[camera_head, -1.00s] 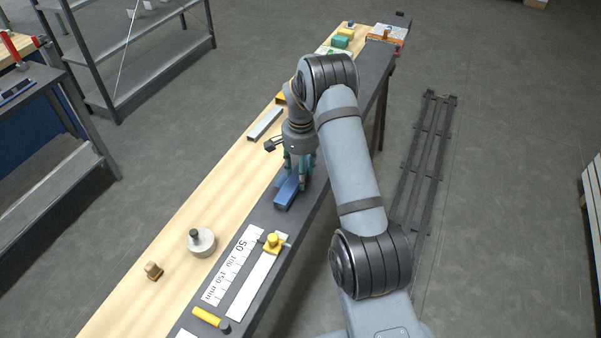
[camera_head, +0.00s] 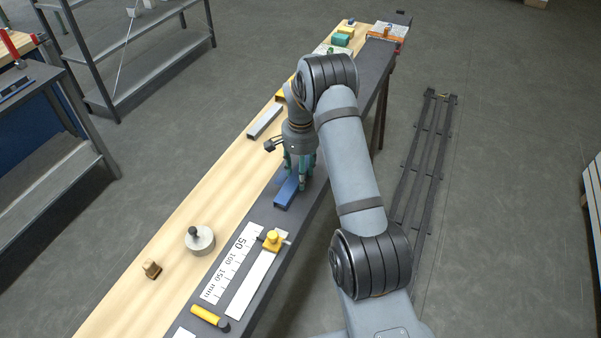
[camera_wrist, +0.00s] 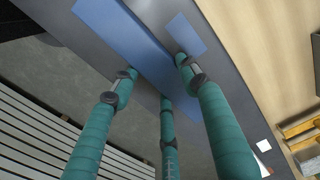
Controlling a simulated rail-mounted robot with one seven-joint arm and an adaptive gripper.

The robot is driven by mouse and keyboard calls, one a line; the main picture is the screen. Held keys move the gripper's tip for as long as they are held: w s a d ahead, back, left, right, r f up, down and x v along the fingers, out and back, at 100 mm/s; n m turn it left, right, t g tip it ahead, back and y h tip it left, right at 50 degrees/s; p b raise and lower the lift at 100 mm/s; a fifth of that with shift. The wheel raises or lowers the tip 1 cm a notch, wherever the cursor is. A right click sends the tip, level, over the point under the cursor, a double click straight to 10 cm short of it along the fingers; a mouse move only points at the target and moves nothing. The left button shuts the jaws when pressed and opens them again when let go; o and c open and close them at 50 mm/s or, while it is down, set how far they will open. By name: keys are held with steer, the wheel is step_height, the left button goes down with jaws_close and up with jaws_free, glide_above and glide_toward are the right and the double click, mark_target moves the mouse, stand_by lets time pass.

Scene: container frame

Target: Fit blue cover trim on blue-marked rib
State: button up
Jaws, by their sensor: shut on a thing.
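The blue cover trim (camera_head: 287,191) is a long blue bar lying along the dark grey strip of the bench. In the wrist view the trim (camera_wrist: 126,35) runs between my gripper's fingers. My gripper (camera_head: 300,180) points down with its green fingers shut on the trim; the fingers also show in the wrist view (camera_wrist: 156,78). A flat blue patch (camera_wrist: 186,34) lies on the grey surface beside the trim. I cannot make out a rib; any rib below is hidden by the trim and fingers. I cannot tell whether the trim is fully seated.
A grey bar (camera_head: 265,122) lies on the wooden part behind. A white scale plate (camera_head: 232,264), a yellow clamp piece (camera_head: 272,241), a yellow-handled tool (camera_head: 210,318) and a round metal weight (camera_head: 200,240) are nearer. The bench's right edge is close to my gripper.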

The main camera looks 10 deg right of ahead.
steer(key=o, duration=1.2)
steer(key=shift+f, duration=0.1)
step_height(320, 180, up, 12)
steer(key=shift+r, duration=0.1)
stand_by(0.4)
step_height(320, 180, down, 12)
steer(key=shift+r, duration=0.1)
steer(key=shift+r+p, duration=0.25)
steer(key=shift+p, duration=0.3)
steer(key=shift+r, duration=0.1)
